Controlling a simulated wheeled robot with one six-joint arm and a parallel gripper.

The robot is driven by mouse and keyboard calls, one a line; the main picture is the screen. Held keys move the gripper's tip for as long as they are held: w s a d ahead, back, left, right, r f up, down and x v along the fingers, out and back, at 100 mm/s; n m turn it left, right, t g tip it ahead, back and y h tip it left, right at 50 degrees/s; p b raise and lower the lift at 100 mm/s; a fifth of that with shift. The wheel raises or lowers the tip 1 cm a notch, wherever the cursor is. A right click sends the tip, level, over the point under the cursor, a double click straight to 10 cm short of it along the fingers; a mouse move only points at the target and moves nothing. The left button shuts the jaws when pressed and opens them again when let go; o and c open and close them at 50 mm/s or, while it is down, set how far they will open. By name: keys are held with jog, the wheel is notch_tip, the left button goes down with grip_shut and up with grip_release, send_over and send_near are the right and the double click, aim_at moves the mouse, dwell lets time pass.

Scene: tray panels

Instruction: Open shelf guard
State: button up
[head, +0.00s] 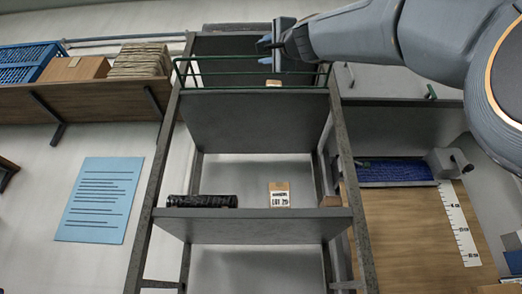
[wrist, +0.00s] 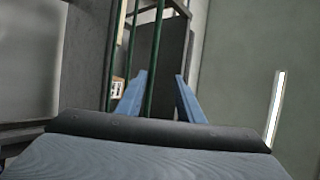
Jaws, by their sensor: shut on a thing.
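The shelf guard (head: 222,73) is a green wire rail along the front of the upper shelf (head: 255,122). Its bars stand upright in the head view. Green bars of the guard (wrist: 152,62) also show in the wrist view, running up past my fingers. My gripper (head: 265,50) is at the guard's top rail, right of its middle, with blue fingertips pointing left in the head view. In the wrist view the two blue fingers (wrist: 160,98) stand apart with a green bar between them, so my gripper is shut on the guard. The exact contact is hard to see.
A small box (head: 274,84) sits behind the guard. The lower shelf (head: 250,229) holds a black roll (head: 202,201) and a labelled box (head: 279,195). My arm crosses the upper right.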

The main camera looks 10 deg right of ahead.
jog(key=shift+s, duration=0.45)
jog(key=d+f+b, duration=0.4)
jog(key=f+b, duration=0.4)
jog(key=b, duration=0.2)
jog(key=shift+w, duration=0.45)
dwell(0.4)
jog(key=shift+c, duration=0.3)
